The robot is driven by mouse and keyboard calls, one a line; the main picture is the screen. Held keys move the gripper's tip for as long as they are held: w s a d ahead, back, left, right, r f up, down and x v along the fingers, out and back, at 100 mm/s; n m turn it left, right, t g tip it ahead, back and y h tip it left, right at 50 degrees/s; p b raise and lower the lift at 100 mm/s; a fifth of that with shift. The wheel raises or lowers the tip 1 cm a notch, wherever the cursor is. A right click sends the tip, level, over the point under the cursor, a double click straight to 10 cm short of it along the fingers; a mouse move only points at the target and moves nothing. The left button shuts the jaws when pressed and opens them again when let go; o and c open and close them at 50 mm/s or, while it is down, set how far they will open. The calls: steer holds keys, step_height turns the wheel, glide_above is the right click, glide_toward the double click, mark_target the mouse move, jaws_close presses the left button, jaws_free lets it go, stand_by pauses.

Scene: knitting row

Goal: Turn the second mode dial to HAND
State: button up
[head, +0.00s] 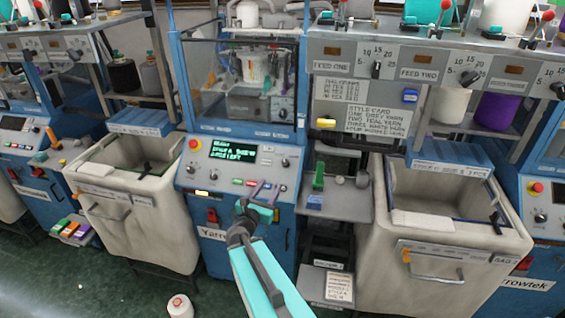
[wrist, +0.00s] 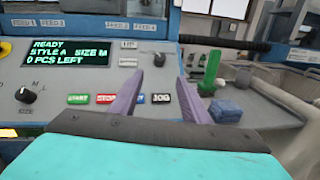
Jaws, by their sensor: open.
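The middle machine's blue-grey control panel (head: 228,182) has a lit green-on-black screen (wrist: 68,53) reading READY, STYLE A, SIZE M, 0 PCS LEFT. A black dial (wrist: 26,95) with M and L marks sits at the panel's left in the wrist view. Another small dark knob (head: 283,162) shows at the panel's right in the head view. A larger dial (head: 283,114) is on the housing above. I cannot read which is the mode dial, or any HAND mark. My gripper (wrist: 171,70) has purple fingers, open and empty, in front of the panel's lower right.
A row of START, STOP and JOG buttons (wrist: 120,99) lies behind my fingers. A red emergency knob (head: 194,144) is at the panel's upper left. A side shelf (head: 335,204) holds a green upright piece (wrist: 210,72) and a blue block (wrist: 226,110). Grey bins (head: 135,215) flank the machine.

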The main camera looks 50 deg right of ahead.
steer(key=shift+w+d+b, duration=0.15)
steer(key=shift+d+b, duration=0.15)
steer(key=shift+b, duration=0.4)
steer(key=b, duration=0.8)
glide_toward(284, 163)
steer(key=shift+p+x, duration=0.95)
steer(key=shift+x, duration=2.95)
steer(key=shift+c, duration=0.4)
